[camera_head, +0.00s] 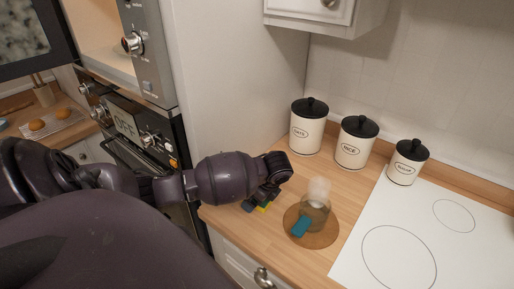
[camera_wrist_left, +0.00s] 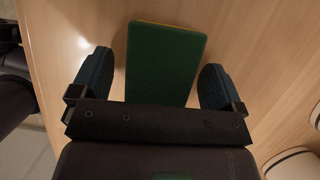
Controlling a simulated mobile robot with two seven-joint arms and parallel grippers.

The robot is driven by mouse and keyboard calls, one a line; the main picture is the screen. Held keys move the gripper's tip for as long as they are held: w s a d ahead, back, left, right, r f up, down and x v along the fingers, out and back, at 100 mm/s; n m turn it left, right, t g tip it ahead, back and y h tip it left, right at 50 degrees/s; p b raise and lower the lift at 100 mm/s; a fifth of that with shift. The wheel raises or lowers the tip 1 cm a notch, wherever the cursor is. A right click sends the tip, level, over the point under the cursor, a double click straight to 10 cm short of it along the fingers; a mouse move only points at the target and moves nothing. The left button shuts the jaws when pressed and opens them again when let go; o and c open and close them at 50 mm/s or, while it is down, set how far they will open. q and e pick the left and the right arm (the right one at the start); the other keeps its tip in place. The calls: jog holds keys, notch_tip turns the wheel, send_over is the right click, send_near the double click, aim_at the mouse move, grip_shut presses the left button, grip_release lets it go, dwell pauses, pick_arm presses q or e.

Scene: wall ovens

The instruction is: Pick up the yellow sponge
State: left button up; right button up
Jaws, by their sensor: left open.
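The yellow sponge (camera_head: 265,205) lies on the wooden counter under my left gripper (camera_head: 262,204); in the head view only a small yellow and green piece shows. In the left wrist view the sponge (camera_wrist_left: 166,55) shows its green face, with a thin yellow edge at the far end. My left gripper (camera_wrist_left: 155,72) is open there, with one dark finger on each side of the sponge and a gap beside each. Its near end is hidden by the gripper body. I cannot tell its height over the counter. My right gripper is not in view.
A round wooden board (camera_head: 318,240) with a glass vessel (camera_head: 314,212) and a teal item (camera_head: 300,226) is just right of the gripper. Several white canisters (camera_head: 306,130) stand behind. A white cooktop (camera_head: 400,245) is at right, and wall ovens (camera_head: 130,120) are at left.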

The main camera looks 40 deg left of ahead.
pick_arm(q)
jog(key=shift+f, duration=0.1)
jog(key=shift+c, duration=0.2)
jog(key=c, duration=0.9)
jog(key=shift+c, duration=0.2)
